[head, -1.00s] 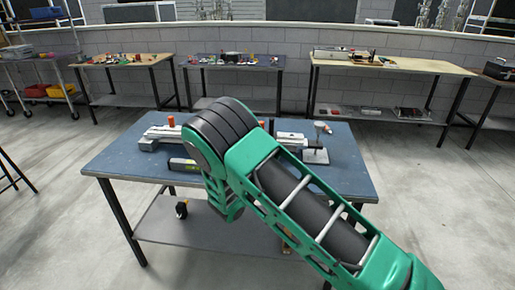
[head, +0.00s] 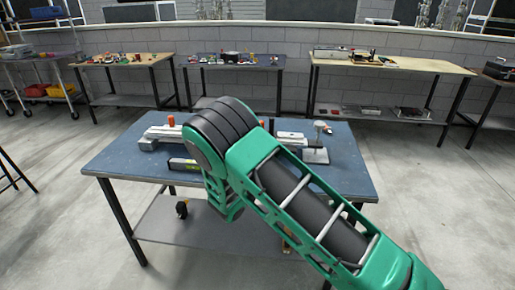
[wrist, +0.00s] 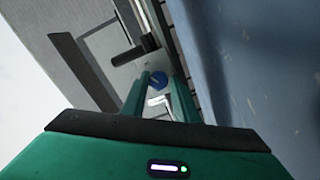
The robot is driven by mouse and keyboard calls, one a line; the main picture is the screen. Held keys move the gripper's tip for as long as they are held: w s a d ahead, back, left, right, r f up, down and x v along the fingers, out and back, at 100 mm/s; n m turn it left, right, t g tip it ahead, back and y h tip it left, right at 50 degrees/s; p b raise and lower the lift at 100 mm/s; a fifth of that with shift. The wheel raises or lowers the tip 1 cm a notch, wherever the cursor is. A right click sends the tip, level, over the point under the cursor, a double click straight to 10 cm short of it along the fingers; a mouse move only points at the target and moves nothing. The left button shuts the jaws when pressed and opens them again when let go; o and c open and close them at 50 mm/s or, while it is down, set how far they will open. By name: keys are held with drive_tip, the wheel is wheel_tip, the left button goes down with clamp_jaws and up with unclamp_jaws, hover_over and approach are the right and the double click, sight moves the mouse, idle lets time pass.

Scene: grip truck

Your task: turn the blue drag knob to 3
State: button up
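The blue drag knob (wrist: 158,81) is a small round knob in the wrist view, on a pale grey metal part. My gripper (wrist: 161,80) points at it, with its two green fingers on either side in the picture and a gap between them. I cannot tell whether the fingertips touch the knob or stop short of it. No number on a dial is readable. In the head view my green and black arm hides the gripper, the knob and the middle of the apparatus on the blue bench (head: 125,160).
A dark lever (wrist: 136,50) sticks out just above the knob in the wrist view. On the bench, a grey-white rail part (head: 155,137) shows left of my arm, with a dark block (head: 181,165) in front. A metal stand (head: 315,155) is at the right.

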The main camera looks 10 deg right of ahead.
drive_tip(key=v, duration=1)
drive_tip(key=shift+s+a, duration=0.1)
drive_tip(key=shift+s, duration=0.25)
drive_tip(key=s+d+r+m+g+h, duration=0.25)
drive_tip(key=d+m+g, duration=0.2)
drive_tip(key=d, duration=0.85)
drive_tip(key=s+d+r+m+g+h, duration=0.25)
drive_tip(key=d+m+g+h, duration=0.2)
drive_tip(key=d, duration=0.85)
drive_tip(key=s+d+m+g+y, duration=0.2)
drive_tip(key=s+d+m+g, duration=0.15)
drive_tip(key=s+d, duration=0.45)
drive_tip(key=s+d+m+g+y, duration=0.3)
drive_tip(key=s+d+g+y, duration=0.1)
drive_tip(key=s, duration=1)
drive_tip(key=s+a+r+y, duration=0.2)
drive_tip(key=s+y, duration=0.1)
drive_tip(key=s, duration=0.6)
drive_tip(key=s+a+r+y, duration=0.2)
drive_tip(key=s+a+r, duration=0.1)
drive_tip(key=s, duration=0.6)
drive_tip(key=shift+a+g+y, duration=0.3)
drive_tip(key=shift+g+y, duration=0.1)
drive_tip(key=shift+g, duration=0.05)
